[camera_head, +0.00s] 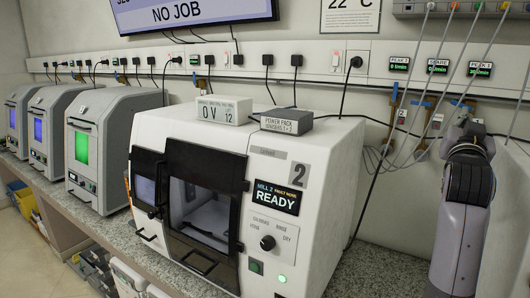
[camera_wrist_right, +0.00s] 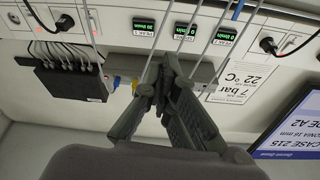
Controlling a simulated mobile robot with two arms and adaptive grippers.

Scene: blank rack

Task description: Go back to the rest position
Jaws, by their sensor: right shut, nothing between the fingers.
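My right arm rises at the right edge of the head view, grey with a dark joint, and my right gripper (camera_head: 463,130) is at its top, in front of the wall and its hanging tubes. In the right wrist view, which is upside down, my right gripper (camera_wrist_right: 167,62) is shut with nothing between its fingers, its tips close together in front of the wall fittings. My left gripper is in neither view.
Mill 2 (camera_head: 335,171), white with its dark-framed front window and a "READY" display, stands on the speckled counter (camera_head: 392,270) left of my right arm. A power pack (camera_head: 286,122) and a "0 V 12" box (camera_head: 223,109) sit on it. More machines (camera_head: 108,145) stand further left.

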